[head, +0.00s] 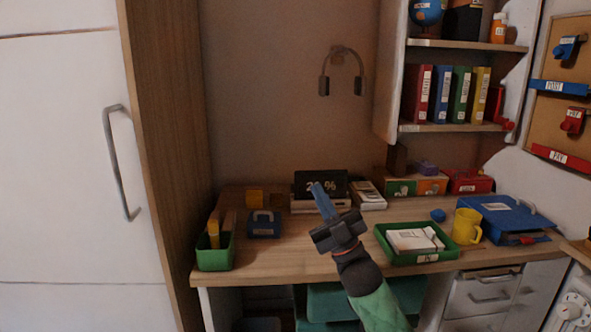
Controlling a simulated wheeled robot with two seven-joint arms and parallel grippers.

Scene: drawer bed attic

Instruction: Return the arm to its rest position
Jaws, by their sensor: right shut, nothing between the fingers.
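My right arm comes up from the bottom in the head view, with a green sleeve and dark wrist. My right gripper (323,200) has blue fingers, closed together with nothing between them. It points up and slightly left, in front of the desk (290,262), and overlaps the small dark sign (320,182) reading a percentage. It looks apart from the things on the desk, though its exact height above the top is hard to tell. My left gripper is not in view.
A green tray (408,260) with papers and a yellow mug (466,226) stand right of the gripper. A blue binder (505,215) lies further right. A green pen box (214,258) stands at the left. A shelf (455,127) with folders hangs above. A white door (60,180) fills the left.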

